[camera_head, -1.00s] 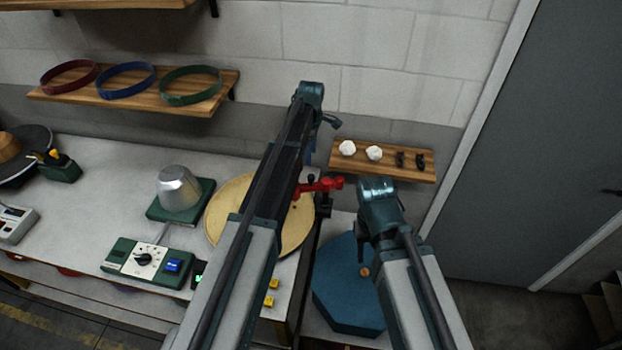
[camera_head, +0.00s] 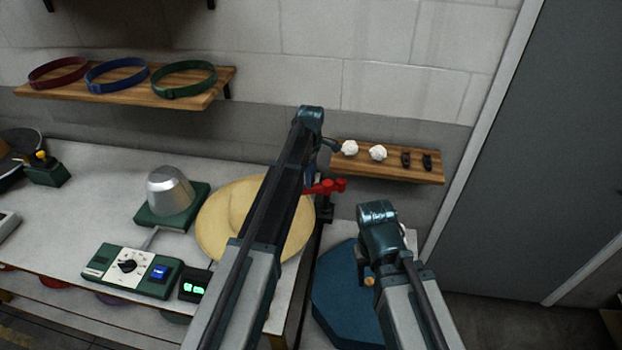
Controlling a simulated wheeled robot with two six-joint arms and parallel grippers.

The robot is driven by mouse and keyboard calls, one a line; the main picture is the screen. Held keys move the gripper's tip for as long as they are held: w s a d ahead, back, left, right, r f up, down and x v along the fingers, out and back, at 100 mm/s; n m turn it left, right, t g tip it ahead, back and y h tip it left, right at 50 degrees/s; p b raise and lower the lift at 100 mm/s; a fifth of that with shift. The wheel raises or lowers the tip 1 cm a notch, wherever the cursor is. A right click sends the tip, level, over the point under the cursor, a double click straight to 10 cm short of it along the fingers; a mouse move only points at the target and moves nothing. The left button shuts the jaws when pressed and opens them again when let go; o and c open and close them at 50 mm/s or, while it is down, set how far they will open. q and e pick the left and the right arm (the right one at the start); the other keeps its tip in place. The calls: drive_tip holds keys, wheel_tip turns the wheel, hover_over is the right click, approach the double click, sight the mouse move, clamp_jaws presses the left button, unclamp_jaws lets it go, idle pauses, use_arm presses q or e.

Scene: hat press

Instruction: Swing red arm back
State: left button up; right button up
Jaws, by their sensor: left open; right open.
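The red arm (camera_head: 328,186) is a short red lever with a knob end, at the right edge of the workbench. Its left part is hidden behind my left arm. A tan hat (camera_head: 232,212) with a wide brim lies beside it on the bench, partly covered by my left arm. My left gripper (camera_head: 325,148) is just above and behind the red arm in the picture; its jaws are mostly hidden, and I see no contact. My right gripper (camera_head: 366,272) is open, low over the blue hexagonal surface, to the right of the red arm.
A metal hat block (camera_head: 172,190) stands on a green base. A control box (camera_head: 130,268) sits at the bench front. The blue hexagonal surface (camera_head: 340,305) lies right of the bench. Wall shelves hold hat bands (camera_head: 183,79) and small white pieces (camera_head: 349,148).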

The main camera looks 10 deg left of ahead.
use_arm(q)
clamp_jaws()
idle(1.4)
